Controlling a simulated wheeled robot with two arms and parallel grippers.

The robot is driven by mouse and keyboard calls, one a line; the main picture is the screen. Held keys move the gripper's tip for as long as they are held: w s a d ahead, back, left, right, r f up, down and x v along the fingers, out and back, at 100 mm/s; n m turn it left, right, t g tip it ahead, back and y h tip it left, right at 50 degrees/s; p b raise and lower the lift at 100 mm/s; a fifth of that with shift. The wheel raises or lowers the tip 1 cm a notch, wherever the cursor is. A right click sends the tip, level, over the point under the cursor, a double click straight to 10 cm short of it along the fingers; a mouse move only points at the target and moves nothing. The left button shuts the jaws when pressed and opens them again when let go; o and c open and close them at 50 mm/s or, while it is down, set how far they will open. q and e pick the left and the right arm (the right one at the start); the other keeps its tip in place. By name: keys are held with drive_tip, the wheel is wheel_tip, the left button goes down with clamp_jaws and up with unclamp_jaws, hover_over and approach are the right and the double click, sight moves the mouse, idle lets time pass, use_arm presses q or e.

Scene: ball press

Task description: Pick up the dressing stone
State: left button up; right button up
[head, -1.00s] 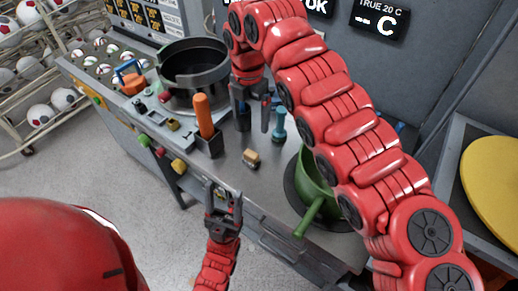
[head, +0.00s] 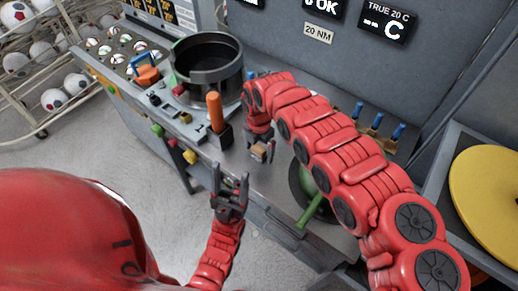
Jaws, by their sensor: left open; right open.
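The dressing stone appears to be the small tan block (head: 259,150) on the grey workbench, partly hidden by my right gripper. My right gripper (head: 261,154) points down over it, open, with its fingers on either side of the block. I cannot tell whether the fingers touch it. My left gripper (head: 230,180) is open and empty, fingers up, in front of the bench's front edge and nearer to me than the block.
An orange-handled tool (head: 215,112) stands in a dark holder left of the block. A black round pot (head: 207,66) is behind it. Blue-handled tools (head: 377,121) stand at the back.

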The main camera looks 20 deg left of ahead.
sight(259, 148)
drive_tip(key=shift+f, duration=0.25)
clamp_jaws()
idle(0.3)
drive_tip(key=shift+r, duration=0.1)
wheel_tip(259, 148, up, 9)
drive_tip(key=b, duration=0.3)
drive_tip(key=shift+w, duration=0.1)
drive_tip(key=shift+r+b, duration=0.3)
drive_tip(key=shift+r, duration=0.15)
